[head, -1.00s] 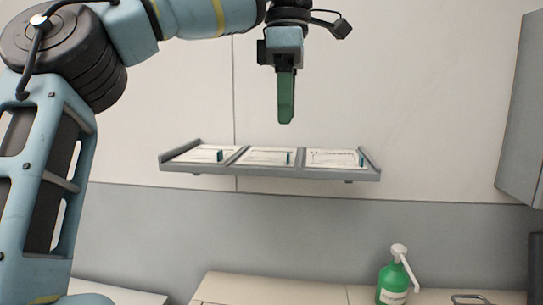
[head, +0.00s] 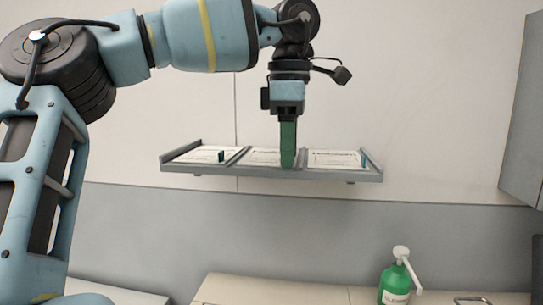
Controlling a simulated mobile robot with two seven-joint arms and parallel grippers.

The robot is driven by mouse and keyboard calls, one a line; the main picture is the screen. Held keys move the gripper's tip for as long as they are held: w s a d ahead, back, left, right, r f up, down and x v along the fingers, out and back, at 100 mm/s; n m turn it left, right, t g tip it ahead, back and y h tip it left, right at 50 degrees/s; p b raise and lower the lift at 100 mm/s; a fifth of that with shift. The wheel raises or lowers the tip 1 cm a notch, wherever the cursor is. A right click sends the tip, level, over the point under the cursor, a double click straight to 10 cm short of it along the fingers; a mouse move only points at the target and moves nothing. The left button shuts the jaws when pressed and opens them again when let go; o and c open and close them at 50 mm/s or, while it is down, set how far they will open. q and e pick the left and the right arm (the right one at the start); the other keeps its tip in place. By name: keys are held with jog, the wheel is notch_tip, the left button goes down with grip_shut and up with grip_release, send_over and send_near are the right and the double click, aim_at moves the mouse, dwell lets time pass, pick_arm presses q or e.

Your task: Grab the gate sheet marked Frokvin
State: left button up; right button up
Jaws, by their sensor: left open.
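Three white printed sheets lie side by side in the compartments of a grey wall tray (head: 330,174): the left sheet (head: 195,156), the middle sheet (head: 258,157) and the right sheet (head: 332,159). Each sheet's print is too small to read, so I cannot tell which is marked Frokvin. A small dark teal tab shows on the left sheet and on the right sheet. My left gripper (head: 288,164) points down with green fingers at the right part of the middle compartment, hiding that sheet's tab. It is open; whether it touches the sheet I cannot tell. My right gripper is out of view.
A green pump bottle (head: 394,284) stands on the pale counter (head: 270,291) below, at the lower right. A grey cabinet (head: 522,120) juts in at the right edge. The wall above and right of the tray is clear.

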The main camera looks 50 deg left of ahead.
pick_arm(q)
grip_shut()
jog(key=shift+r, duration=0.1)
dwell(0.3)
